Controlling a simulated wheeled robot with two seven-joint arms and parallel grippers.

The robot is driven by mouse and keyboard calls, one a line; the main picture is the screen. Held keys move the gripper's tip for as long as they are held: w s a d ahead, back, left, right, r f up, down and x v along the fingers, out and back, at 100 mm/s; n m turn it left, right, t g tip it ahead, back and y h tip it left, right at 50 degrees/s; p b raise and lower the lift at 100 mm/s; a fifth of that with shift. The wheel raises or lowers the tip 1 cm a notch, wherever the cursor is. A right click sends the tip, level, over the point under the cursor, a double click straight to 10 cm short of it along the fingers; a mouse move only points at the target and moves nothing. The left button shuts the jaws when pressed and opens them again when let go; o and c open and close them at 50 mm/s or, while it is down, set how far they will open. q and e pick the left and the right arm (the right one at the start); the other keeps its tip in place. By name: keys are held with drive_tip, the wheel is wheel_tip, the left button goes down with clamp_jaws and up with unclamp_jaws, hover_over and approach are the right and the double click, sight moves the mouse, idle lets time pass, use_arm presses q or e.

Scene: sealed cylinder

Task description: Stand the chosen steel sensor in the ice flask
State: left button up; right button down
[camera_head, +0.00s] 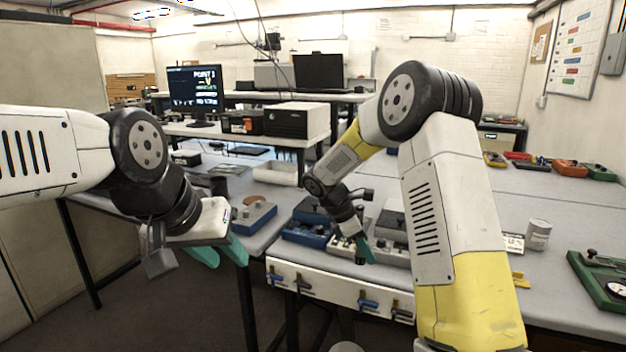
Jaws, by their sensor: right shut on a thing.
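My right gripper (364,247) reaches down over the bench among the instrument boxes. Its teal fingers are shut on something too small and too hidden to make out. My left gripper (221,252) hangs at the left in front of the bench, its two teal fingers apart and empty. No steel sensor can be made out clearly.
A blue-based box (307,232) and grey boxes (390,226) crowd my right gripper. A grey-blue box (254,216) and white tray (276,174) lie left of them. A grey can (538,234) and green case (600,280) stand right. Valves (368,304) line the bench front.

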drive_tip(key=s+d+f+m+g+y, duration=0.1)
drive_tip(key=s+f+m+g+y, duration=0.5)
drive_tip(key=m, duration=1.2)
wheel_tip(320, 180, down, 4)
drive_tip(key=shift+s+r+m, duration=0.1)
drive_tip(key=shift+s+m, duration=0.3)
drive_tip(key=shift+s, duration=0.6)
